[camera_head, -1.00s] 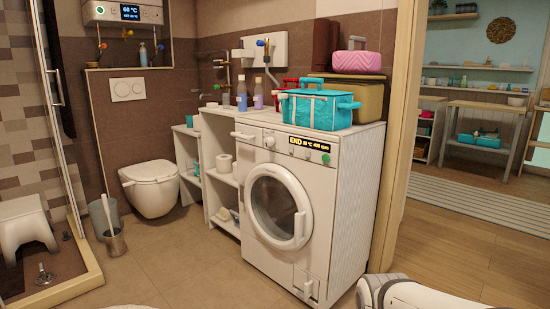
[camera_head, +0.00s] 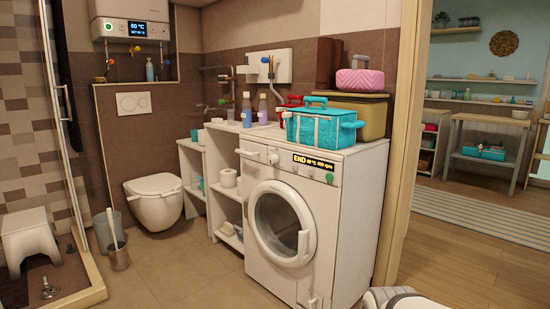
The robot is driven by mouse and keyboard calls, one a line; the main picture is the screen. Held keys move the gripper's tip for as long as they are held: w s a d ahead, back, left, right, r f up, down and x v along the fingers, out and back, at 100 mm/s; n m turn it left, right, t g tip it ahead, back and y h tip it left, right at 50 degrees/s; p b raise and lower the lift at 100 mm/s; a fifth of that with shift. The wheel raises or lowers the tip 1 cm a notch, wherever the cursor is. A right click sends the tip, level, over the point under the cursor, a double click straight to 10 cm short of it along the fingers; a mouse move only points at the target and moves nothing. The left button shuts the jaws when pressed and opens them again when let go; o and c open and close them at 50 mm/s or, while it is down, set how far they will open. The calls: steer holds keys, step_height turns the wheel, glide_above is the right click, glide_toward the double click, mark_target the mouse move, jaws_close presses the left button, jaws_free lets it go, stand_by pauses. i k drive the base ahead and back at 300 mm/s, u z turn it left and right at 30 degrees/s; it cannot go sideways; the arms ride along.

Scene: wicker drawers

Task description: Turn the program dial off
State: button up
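The white washing machine (camera_head: 358,215) stands in the middle right, its round front door (camera_head: 281,225) closed. Its top front panel has a detergent drawer at the left and a small pale round knob (camera_head: 272,158), which looks like the program dial. Its pointer mark is too small to read. To its right a lit black display (camera_head: 314,163) shows "END" in yellow, with smaller text beside it. A green round button (camera_head: 329,177) sits at the display's lower right. My gripper is not in view; only a white part of my arm shows at the bottom right edge.
A teal basket (camera_head: 320,127) and a tan case with a pink bag (camera_head: 360,82) sit on top. White shelves (camera_head: 222,180) with bottles adjoin the machine's left. The toilet (camera_head: 155,198) is further left. Tiled floor (camera_head: 190,275) is clear in front. A doorway opens right.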

mark_target(273, 159)
steer(key=u, duration=0.35)
steer(key=i, duration=1.15)
steer(key=z, duration=0.05)
